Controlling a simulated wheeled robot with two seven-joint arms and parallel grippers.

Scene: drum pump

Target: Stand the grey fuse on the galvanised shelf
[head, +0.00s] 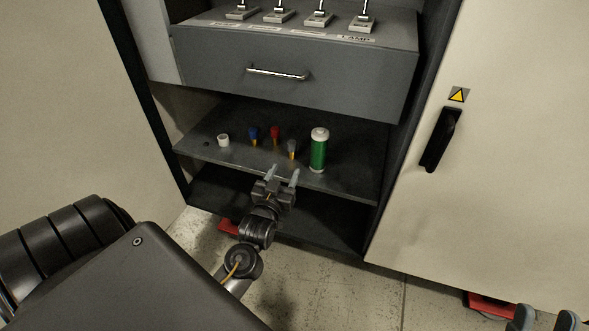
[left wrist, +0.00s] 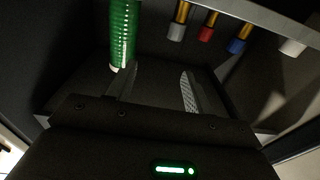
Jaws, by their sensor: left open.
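The grey fuse (head: 291,149), with a grey top and a brass-coloured lower part, appears to stand upright near the front of the galvanised shelf (head: 225,158). It also shows inverted in the left wrist view (left wrist: 177,28), beyond the fingers. My left gripper (head: 283,175) is open and empty, just in front of the shelf's front edge and a little below the fuse. Its two fingers (left wrist: 157,80) are apart with nothing between them. My right gripper (head: 545,318) shows only its two separated fingertips at the bottom right, far from the shelf.
A green cylinder (head: 319,150) stands close right of the grey fuse. A grey drawer unit (head: 340,85) overhangs the shelf. Cabinet doors stand at both sides.

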